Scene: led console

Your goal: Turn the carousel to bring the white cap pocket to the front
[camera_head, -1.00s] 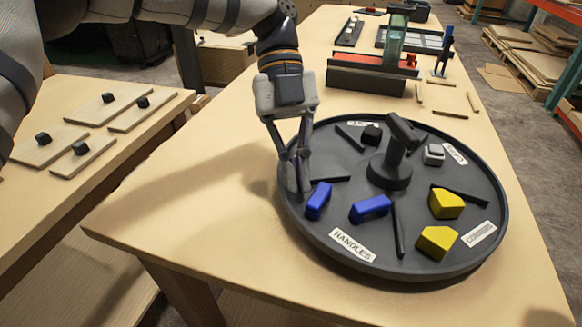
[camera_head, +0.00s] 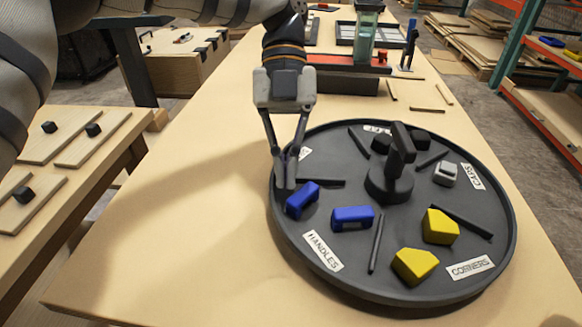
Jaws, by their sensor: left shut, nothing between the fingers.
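The carousel (camera_head: 345,268) is a round dark tray on the table, with a raised rim, thin dividers and an upright central knob (camera_head: 398,170). The white cap (camera_head: 445,173), pale grey-white, lies in the pocket labelled CAPS at the right rear. Blue handles (camera_head: 352,217) lie at the front left, and yellow corners (camera_head: 440,226) at the front right. My left gripper (camera_head: 286,183) is shut and empty, pointing down just inside the left rim, close to a divider end (camera_head: 322,182). Whether it touches the divider is unclear. My right gripper is out of view.
A red and dark fixture (camera_head: 345,75) stands behind the carousel, with loose dark strips (camera_head: 427,110) to its right. A side table (camera_head: 60,145) with boards and black knobs stands at the left. The table left of the carousel is clear.

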